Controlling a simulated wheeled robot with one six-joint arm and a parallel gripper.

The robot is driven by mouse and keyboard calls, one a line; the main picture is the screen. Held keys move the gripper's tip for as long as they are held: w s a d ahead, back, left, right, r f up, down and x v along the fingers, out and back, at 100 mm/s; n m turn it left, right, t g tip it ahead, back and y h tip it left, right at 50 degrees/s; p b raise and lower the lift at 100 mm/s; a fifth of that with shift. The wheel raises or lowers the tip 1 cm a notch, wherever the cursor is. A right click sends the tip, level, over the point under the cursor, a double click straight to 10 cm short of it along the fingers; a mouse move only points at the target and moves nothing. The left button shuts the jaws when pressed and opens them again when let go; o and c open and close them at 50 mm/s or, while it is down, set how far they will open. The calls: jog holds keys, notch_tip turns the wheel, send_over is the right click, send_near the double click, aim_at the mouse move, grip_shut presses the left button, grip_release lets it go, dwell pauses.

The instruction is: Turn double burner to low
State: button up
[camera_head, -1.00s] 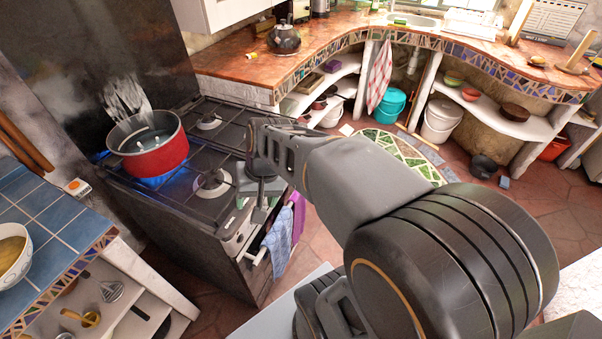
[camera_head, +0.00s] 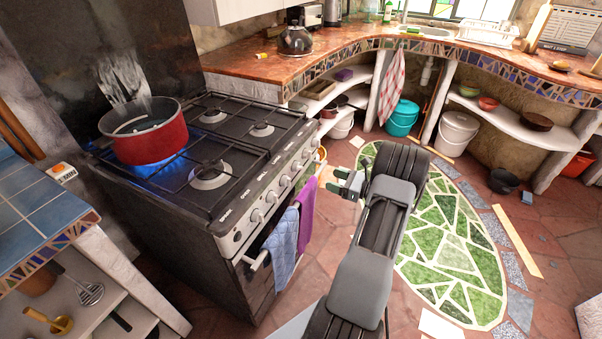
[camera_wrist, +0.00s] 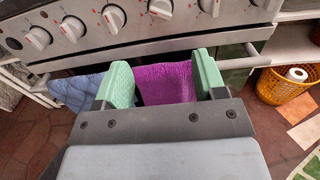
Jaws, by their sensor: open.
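The black stove (camera_head: 150,210) stands at left in the head view. A row of round knobs (camera_head: 271,197) runs along its front panel. In the wrist view, several white knobs (camera_wrist: 113,17) with red marks line the panel along the top. A red pot (camera_head: 150,140) stands on the left side of the cooktop, with blue flame (camera_head: 178,172) beside and under it. No flame shows at the front burner (camera_head: 210,175). My gripper (camera_head: 341,182) is open and empty, with green fingertips, apart from the stove's right side. In the wrist view, my gripper (camera_wrist: 160,72) points below the knobs.
A blue towel (camera_head: 283,248) and a purple towel (camera_head: 307,210) hang on the oven rail (camera_head: 260,260). An orange basket (camera_wrist: 288,86) stands right of the stove. A green mosaic rug (camera_head: 450,250) covers the floor at right.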

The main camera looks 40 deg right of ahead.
aim_at(301, 167)
jog(key=x, duration=1.3)
jog(key=c, duration=0.9)
